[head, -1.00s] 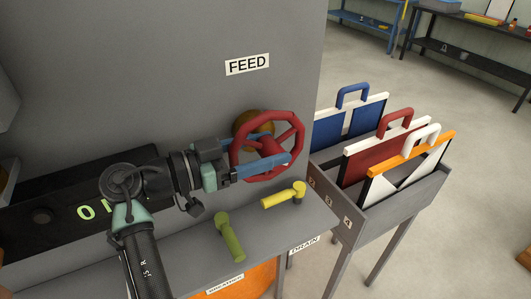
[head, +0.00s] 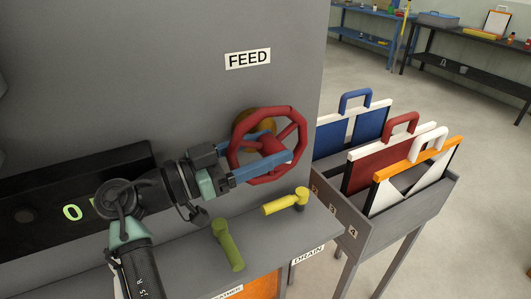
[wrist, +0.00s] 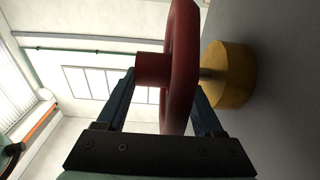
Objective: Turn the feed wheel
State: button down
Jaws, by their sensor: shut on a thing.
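The red feed wheel (head: 241,168) is mounted on the grey panel (head: 120,60), under the FEED sign (head: 248,59). A brass-coloured boss (head: 241,123) sits behind it. My gripper (head: 277,147) reaches in from the left, its blue fingers straddling the wheel near the hub. In the wrist view the wheel (wrist: 181,60) shows edge-on between the two fingers (wrist: 162,108), with the yellow boss (wrist: 232,75) on its right. The gripper is shut on the wheel. My fingers hide part of the spokes and hub.
A green lever (head: 227,245) and a yellow lever (head: 284,202) stand on the ledge just below my gripper. A dark display (head: 30,190) with a green digit is at left. A rack (head: 400,220) of coloured gate panels stands close on the right, with open floor beyond.

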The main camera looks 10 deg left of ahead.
jog(key=shift+s+a+f+t+h+b, duration=0.15)
jog(key=shift+t+h+b, duration=0.55)
jog(key=shift+b, duration=2.15)
jog(key=shift+w+f+t+h+b, duration=0.15)
jog(key=shift+t+h+b, duration=0.5)
jog(key=shift+b, duration=2.2)
